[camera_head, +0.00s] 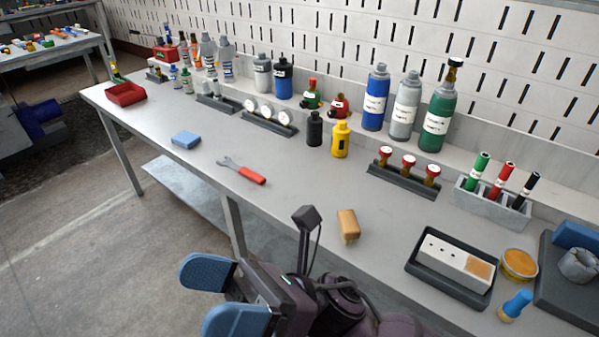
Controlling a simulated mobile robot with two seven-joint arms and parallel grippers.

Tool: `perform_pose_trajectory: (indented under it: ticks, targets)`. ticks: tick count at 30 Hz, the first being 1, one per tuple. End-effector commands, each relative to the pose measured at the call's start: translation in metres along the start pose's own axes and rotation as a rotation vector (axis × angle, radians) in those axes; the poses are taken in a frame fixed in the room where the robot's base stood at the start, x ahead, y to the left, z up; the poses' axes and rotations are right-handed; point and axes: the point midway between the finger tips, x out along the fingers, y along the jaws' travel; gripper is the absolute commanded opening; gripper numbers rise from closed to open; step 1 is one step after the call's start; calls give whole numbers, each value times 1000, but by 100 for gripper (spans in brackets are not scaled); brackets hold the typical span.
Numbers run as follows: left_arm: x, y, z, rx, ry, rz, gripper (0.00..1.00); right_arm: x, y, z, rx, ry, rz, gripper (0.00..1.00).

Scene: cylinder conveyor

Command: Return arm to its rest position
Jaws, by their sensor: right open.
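My right gripper (222,296) shows at the bottom of the head view, left of centre. Its two blue-padded fingers are apart, with nothing between them. It is in front of the workbench's near edge, over the floor side. My right arm runs from it to the lower right, and a small camera on a stalk rises from its wrist. My left gripper is not in view. The long grey workbench (215,157) crosses the picture from upper left to lower right.
Blue (376,97), grey (404,107) and green (437,118) cylinders stand at the back. A dark tray (416,264) holds a white block. Bare bench top surrounds the wrench.

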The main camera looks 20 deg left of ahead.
Motion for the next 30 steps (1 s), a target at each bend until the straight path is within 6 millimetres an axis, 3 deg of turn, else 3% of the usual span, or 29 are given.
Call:
perform_pose_trajectory:
  ticks: [6,11,15,19,23,30]
  targets:
    - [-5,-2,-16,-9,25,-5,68,-49,-11,50,208,-369,-231,85]
    - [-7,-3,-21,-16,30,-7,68,-105,-13,70,371,-661,-358,85]
    - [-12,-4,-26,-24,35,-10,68,-164,-6,75,510,-933,-438,85]
    - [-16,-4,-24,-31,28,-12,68,-223,9,67,632,-1199,-485,85]
    - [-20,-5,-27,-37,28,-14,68,-282,32,46,743,-1477,-504,85]
    - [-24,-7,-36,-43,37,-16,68,-378,102,-24,890,-2013,-463,85]
